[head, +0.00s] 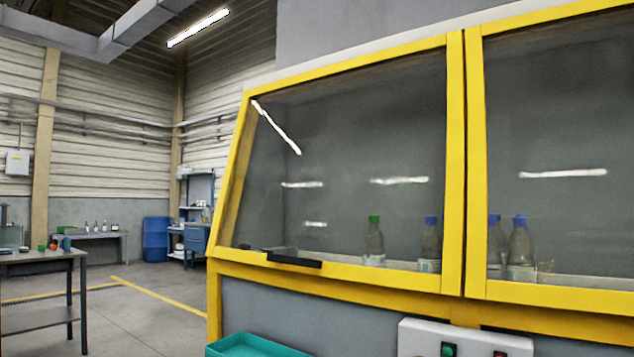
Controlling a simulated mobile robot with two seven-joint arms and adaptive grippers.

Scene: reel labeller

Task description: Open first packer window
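The packer window (345,170) on the left is a dark glass pane in a yellow frame (456,170), and it is closed. A black handle (294,260) sits on its lower frame bar, left of the middle. A second yellow-framed window (560,120) stands to its right, also closed. Behind the glass are a bottle with a green cap (374,245) and several bottles with blue caps (430,247). Neither of my grippers shows in the head view.
A teal tray (255,346) and a grey control box (464,340) with green and red buttons are below the window. Open floor (150,310) lies to the left. A dark table (40,262) stands at the far left, with a blue barrel (156,239) behind.

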